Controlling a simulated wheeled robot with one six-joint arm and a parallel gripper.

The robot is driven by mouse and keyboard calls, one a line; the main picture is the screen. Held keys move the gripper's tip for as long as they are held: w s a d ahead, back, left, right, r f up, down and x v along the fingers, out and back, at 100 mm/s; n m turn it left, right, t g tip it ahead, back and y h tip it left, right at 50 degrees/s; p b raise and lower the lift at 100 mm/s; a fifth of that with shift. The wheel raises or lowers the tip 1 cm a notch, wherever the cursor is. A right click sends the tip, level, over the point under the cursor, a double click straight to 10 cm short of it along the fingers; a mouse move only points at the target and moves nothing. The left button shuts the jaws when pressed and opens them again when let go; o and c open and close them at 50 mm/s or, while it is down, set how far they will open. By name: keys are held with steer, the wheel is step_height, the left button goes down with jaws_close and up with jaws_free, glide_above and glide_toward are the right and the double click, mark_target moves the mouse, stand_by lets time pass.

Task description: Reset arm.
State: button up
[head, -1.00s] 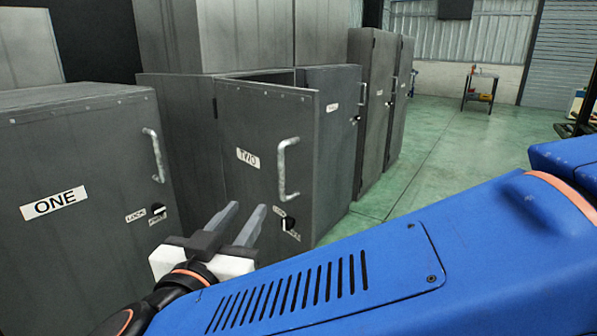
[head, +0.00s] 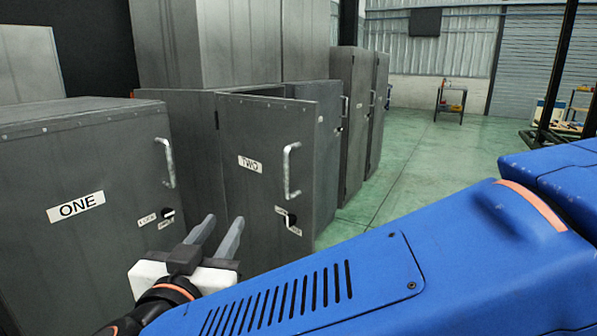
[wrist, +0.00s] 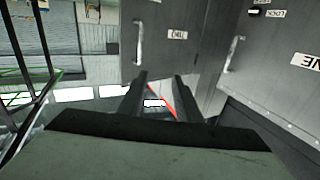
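My gripper (head: 217,236) is at the lower left of the head view, at the end of my blue arm. Its two grey fingers are apart with nothing between them. It appears in front of the grey cabinets and the gap beside the door marked TWO (head: 262,165). That door stands ajar and has a metal handle. In the wrist view the dark fingers (wrist: 160,88) point toward the same door (wrist: 165,35), and they look clear of it. The cabinet marked ONE (head: 85,165) is at the left with its door shut.
More grey cabinets (head: 352,120) stand in a row behind door TWO. Open green floor (head: 430,150) lies to the right, with a small work table (head: 451,100) far back. A dark metal frame (head: 556,90) stands at the right.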

steer(key=w+d+r+n+y, duration=0.1)
steer(key=w+d+r+y, duration=0.15)
steer(key=w, duration=0.35)
steer(key=w+d+r+n+y, duration=0.1)
steer(key=w+y, duration=0.3)
steer(key=w, duration=0.2)
steer(key=w+d+f+n+g+y, duration=0.2)
steer(key=d+g+y, duration=0.1)
steer(key=d, duration=0.3)
steer(key=s+d+f+m+g+h, duration=0.1)
steer(key=s+d+f+g+h, duration=0.1)
steer(key=s+d+f, duration=0.5)
steer(key=s+d+f+g+h, duration=0.3)
steer(key=s+d+f, duration=0.4)
steer(key=d, duration=0.7)
steer(key=s+d+f+m+g+h, duration=0.1)
steer(key=s+d+f+g+h, duration=0.2)
steer(key=s+d+f+g, duration=0.2)
steer(key=s+d+f, duration=0.1)
steer(key=d+f, duration=0.2)
steer(key=d, duration=0.3)
steer(key=shift+s+d+f+m, duration=0.2)
steer(key=shift+s+f+m, duration=0.1)
steer(key=shift+s, duration=0.1)
steer(key=shift+w, duration=0.15)
